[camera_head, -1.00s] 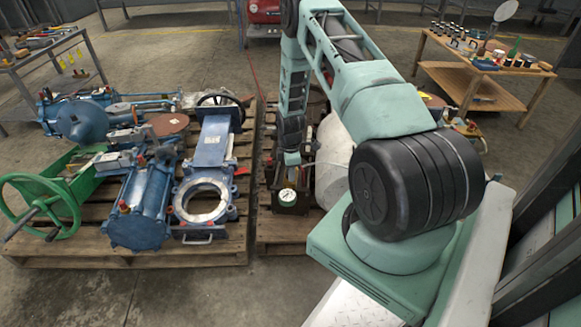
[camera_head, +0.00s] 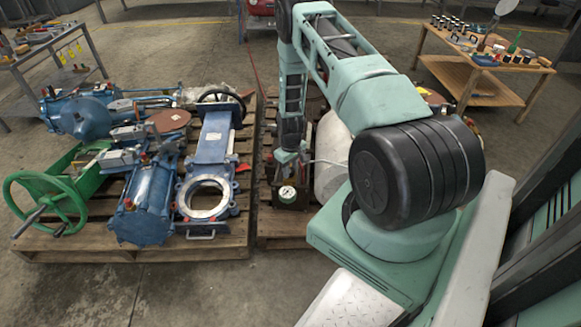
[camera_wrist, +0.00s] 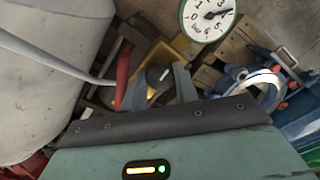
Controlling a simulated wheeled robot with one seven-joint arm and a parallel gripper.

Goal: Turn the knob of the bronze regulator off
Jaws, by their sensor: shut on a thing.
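The bronze regulator (camera_wrist: 188,53) shows in the wrist view as a yellowish body just beyond my fingers. Its dark round knob (camera_wrist: 157,75), with a pale mark on top, sits between my fingertips. My gripper (camera_wrist: 158,86) is shut on the knob, with one finger on each side. A white-faced round gauge (camera_wrist: 208,15) stands beside the regulator; it also shows in the head view (camera_head: 287,192). In the head view my gripper (camera_head: 288,165) points down behind the gauge, and the regulator and knob are too small and covered to make out.
A large pale tank (camera_wrist: 45,60) stands close on the left in the wrist view, with a grey hose and a red part near it. Blue valves (camera_head: 208,165) and a green handwheel (camera_head: 45,205) lie on the left pallet. A wooden bench (camera_head: 485,75) stands at the right.

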